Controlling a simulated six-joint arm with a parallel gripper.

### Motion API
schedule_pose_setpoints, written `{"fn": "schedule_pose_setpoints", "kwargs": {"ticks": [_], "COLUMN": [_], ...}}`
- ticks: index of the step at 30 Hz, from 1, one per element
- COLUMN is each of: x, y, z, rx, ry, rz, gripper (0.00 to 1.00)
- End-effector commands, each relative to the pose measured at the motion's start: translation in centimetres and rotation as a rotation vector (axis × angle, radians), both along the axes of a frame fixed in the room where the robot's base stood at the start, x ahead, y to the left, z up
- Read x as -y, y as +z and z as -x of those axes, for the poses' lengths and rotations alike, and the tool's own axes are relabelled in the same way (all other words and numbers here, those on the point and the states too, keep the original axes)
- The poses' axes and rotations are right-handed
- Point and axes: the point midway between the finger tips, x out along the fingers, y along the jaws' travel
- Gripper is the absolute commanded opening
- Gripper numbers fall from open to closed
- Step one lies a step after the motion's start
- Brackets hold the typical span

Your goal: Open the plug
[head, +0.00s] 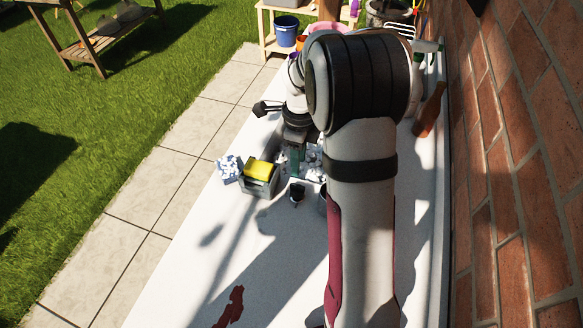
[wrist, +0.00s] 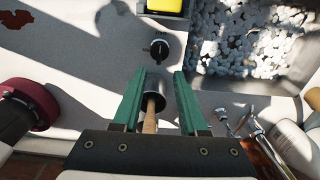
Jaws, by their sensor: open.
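A small dark round piece with a pale mark (wrist: 159,47), which may be the plug, sits on the white table just beyond my fingertips in the wrist view. It also shows in the head view (head: 297,191), below my gripper (head: 297,160). My gripper (wrist: 158,76) has two green fingers spread apart, with nothing clamped between them. A grey metal cylinder (wrist: 155,86) with a wooden handle (wrist: 149,117) shows through the gap between the fingers; its depth below them is hard to tell. My arm hides much of the table in the head view.
White pebbles (wrist: 255,40) lie at upper right in the wrist view. A brick wall (head: 510,170) borders the right side. The near table is clear except a red patch (head: 230,306).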

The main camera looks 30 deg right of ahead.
Motion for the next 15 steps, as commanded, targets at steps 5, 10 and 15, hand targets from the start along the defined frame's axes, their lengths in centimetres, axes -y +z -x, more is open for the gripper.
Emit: {"fn": "schedule_pose_setpoints", "kwargs": {"ticks": [5, 10, 15], "x": [-0.1, -0.1, -0.1], "y": [-5.2, -8.0, -9.0], "z": [0.1, 0.1, 0.0], "rx": [-0.004, -0.001, 0.001], "ry": [0.0, 0.001, 0.002], "rz": [-0.003, -0.003, -0.001], "gripper": [0.42, 0.42, 0.42]}}
